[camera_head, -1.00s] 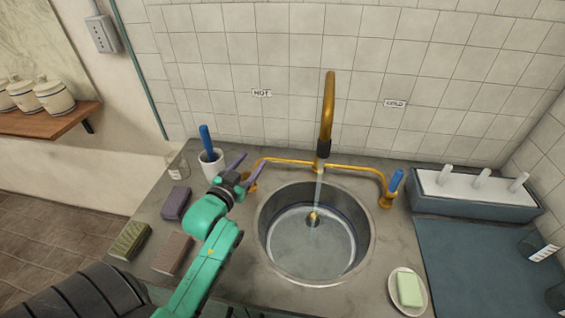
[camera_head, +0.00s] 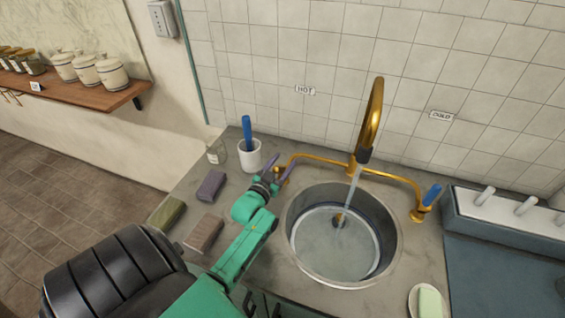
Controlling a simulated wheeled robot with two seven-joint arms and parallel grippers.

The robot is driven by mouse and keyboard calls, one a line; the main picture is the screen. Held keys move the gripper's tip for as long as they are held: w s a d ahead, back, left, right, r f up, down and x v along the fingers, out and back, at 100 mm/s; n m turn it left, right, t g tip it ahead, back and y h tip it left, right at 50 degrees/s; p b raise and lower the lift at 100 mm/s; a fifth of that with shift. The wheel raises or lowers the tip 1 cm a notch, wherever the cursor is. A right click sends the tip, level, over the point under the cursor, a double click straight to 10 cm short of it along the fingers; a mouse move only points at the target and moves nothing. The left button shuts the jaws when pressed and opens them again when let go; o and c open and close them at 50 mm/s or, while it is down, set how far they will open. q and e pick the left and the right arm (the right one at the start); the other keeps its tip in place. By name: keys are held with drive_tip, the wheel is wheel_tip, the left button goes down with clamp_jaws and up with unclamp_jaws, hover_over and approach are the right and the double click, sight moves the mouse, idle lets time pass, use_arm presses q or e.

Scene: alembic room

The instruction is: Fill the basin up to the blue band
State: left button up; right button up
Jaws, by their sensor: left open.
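The round metal basin (camera_head: 289,222) is set in the counter and holds clear water (camera_head: 325,250). A dark blue band (camera_head: 375,224) shows on its inner wall, just above the water along the far side. A stream runs from the brass spout (camera_head: 373,115) into the basin. The brass hot-side tap (camera_head: 281,174) is at the left end of the pipe, partly hidden by my gripper. The cold-side tap with a blue lever (camera_head: 432,195) is at the right end. My left gripper (camera_head: 272,163) is open at the hot-side tap; contact is unclear. My right gripper is out of view.
A white cup (camera_head: 250,157) with a blue-handled tool and a small glass jar (camera_head: 216,153) stand behind my left gripper. Several soap-like bars, including a purple one (camera_head: 211,186), lie left of my arm. A soap dish (camera_head: 413,301) is at right. A rack (camera_head: 500,226) stands beyond.

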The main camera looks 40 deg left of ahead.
use_arm(q)
drive_tip(key=shift+d, duration=0.1)
drive_tip(key=shift+s+r, duration=0.1)
drive_tip(key=shift+c, duration=1.3)
clamp_jaws()
